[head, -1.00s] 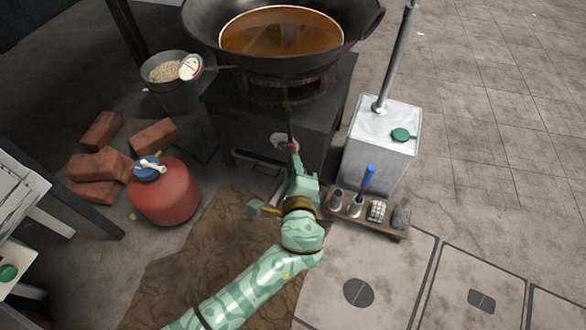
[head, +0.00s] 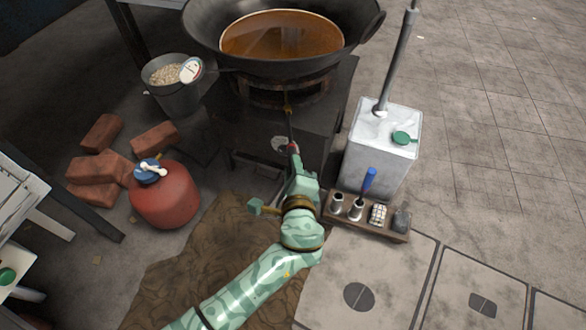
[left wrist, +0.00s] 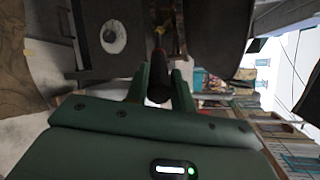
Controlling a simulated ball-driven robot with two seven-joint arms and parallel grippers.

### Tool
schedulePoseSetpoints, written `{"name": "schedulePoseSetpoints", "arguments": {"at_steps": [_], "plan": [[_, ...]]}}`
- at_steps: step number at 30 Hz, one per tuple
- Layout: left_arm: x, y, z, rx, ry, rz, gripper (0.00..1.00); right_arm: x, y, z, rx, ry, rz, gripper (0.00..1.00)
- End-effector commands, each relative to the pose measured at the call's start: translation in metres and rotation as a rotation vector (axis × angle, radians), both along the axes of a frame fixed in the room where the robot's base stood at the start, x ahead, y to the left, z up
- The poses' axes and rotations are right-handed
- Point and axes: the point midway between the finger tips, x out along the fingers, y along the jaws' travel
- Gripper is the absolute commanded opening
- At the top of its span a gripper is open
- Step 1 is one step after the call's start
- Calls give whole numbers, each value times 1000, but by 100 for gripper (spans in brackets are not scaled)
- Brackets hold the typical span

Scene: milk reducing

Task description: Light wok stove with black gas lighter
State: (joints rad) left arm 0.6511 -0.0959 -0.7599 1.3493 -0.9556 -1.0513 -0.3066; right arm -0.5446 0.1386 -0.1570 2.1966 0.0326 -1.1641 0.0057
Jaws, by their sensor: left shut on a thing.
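The wok stove (head: 275,125) is a dark metal block at the top middle of the head view, with a rusty burner ring (head: 285,92) under the wok (head: 215,45). The wok holds brown liquid. My left gripper (head: 297,165) is in front of the stove, shut on the black gas lighter (head: 291,130). The lighter's thin rod points up toward the burner; I cannot tell whether its tip touches it. In the left wrist view the lighter's dark handle (left wrist: 158,83) sits between the fingers. I see no clear flame. My right gripper is not in view.
A red gas cylinder (head: 166,200) and bricks (head: 98,168) stand at the left, near a bucket (head: 178,98). A metal canister (head: 378,160) and a wooden rack (head: 368,224) of small containers stand right of my gripper. Tiled floor at the right is open.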

Motion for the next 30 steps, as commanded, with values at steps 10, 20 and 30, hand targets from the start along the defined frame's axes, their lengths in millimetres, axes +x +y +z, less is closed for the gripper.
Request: {"name": "schedulePoseSetpoints", "arguments": {"at_steps": [10, 20, 30], "plan": [[2, 0, 1, 1, -3, 1, 2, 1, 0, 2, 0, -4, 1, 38], [-21, -3, 3, 1, -2, 0, 2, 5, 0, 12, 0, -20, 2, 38], [-62, -7, 2, 1, -1, 0, 2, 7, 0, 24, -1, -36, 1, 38]]}}
